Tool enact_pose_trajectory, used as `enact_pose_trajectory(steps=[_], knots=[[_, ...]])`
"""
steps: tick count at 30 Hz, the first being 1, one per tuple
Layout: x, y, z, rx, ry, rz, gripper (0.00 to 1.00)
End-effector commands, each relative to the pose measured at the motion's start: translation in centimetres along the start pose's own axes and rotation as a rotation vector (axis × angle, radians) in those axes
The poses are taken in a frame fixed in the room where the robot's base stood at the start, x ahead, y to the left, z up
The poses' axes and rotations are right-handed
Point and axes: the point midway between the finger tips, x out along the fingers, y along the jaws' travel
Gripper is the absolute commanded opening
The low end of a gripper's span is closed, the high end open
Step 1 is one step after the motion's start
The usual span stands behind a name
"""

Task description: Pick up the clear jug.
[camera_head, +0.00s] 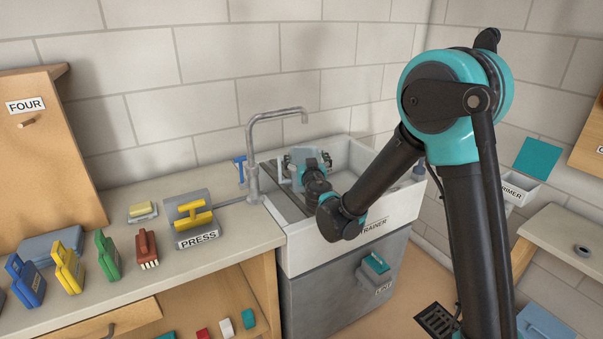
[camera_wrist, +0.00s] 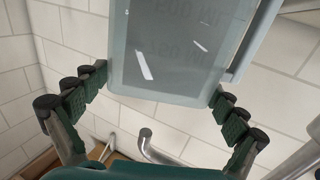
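The clear jug (camera_head: 301,155) is at the back of the sink, to the right of the tap. My gripper (camera_head: 306,163) is at the jug. In the wrist view my gripper's (camera_wrist: 160,84) dark green fingers lie on either side of the jug, their tips right at its edges. I cannot tell whether they press on it. The jug's lower part is hidden in the head view by my arm, so I cannot tell whether it rests on anything.
The metal tap (camera_head: 252,150) arches close left of my gripper; its spout shows in the wrist view (camera_wrist: 147,145). The sink (camera_head: 298,252) has a raised rim. A bench (camera_head: 565,235) stands right.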

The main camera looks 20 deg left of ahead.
Motion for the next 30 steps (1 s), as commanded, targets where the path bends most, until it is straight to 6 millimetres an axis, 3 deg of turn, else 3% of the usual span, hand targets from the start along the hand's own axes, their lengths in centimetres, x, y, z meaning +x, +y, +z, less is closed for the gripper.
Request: enact_pose_trajectory(steps=[2,15,30], knots=[[-0.01,0.00,0.00,0.000,0.000,0.000,0.81],[-0.02,0.01,0.00,0.000,0.000,0.000,0.27],[-0.02,0.00,-0.63,0.000,0.000,0.000,0.26]])
